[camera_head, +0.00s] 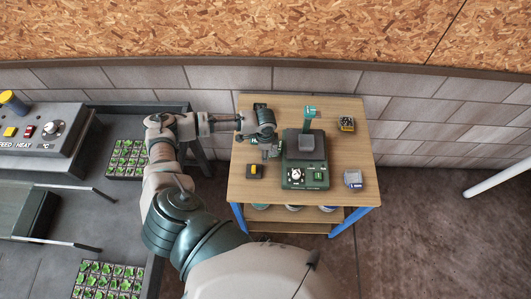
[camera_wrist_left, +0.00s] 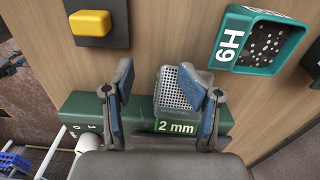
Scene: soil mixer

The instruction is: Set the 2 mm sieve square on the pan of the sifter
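The 2 mm sieve (camera_wrist_left: 182,88), a grey mesh with a green "2 mm" label, shows in the left wrist view. It lies beyond my left gripper (camera_wrist_left: 157,80), partly behind the right-hand finger, with a gap to the other finger. The gripper is open. In the head view my left gripper (camera_head: 270,151) is over the table, left of the sifter (camera_head: 306,179), and largely hides the sieve. The sifter is a green machine with a grey pan (camera_head: 306,142) on top. Whether the sieve touches the sifter's base, I cannot tell. My right gripper is not in view.
On the table (camera_head: 243,190) are a yellow-button box (camera_head: 254,171), a dark container (camera_head: 346,124) and a grey-blue item (camera_head: 353,179). A teal tray (camera_wrist_left: 262,42) with pale bits is near my left gripper.

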